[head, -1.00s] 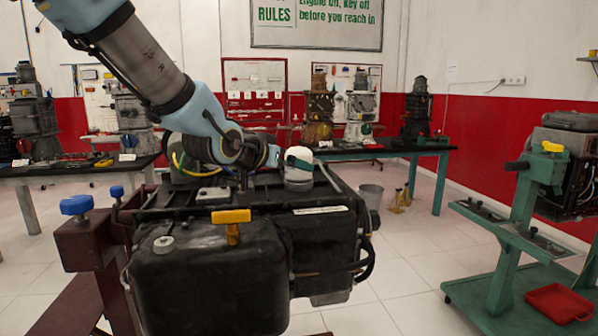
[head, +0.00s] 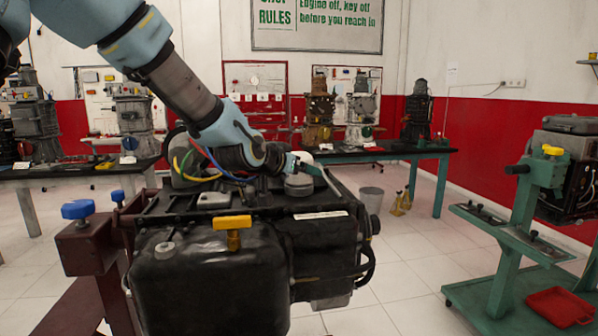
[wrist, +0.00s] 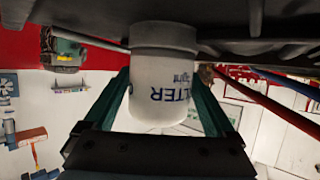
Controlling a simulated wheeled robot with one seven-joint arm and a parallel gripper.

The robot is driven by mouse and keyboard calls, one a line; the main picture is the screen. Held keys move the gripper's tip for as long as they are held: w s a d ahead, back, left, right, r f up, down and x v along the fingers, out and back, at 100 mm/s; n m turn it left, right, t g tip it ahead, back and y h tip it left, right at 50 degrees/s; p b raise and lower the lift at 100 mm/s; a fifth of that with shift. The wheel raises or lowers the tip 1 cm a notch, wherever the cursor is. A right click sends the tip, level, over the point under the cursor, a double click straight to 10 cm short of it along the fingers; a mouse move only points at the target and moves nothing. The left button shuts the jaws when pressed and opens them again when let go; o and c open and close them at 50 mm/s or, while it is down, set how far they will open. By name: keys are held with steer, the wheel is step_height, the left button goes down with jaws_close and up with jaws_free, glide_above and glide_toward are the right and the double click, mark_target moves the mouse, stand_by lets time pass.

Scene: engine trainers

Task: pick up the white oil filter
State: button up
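The white oil filter (head: 303,156) stands upright on a round grey seat on top of the dark engine (head: 205,270) in the head view. I see no firm grip; whether either finger touches the filter is unclear. Part of the filter is hidden behind a finger in the head view.
A yellow handle (head: 232,232) stands up at the engine's front. Coloured cables (head: 205,165) run beside my arm. A blue knob (head: 77,209) tops the maroon stand at left.

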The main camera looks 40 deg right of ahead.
steer(key=c, duration=1.2)
steer(key=shift+r, duration=0.1)
steer(key=shift+c, duration=0.2)
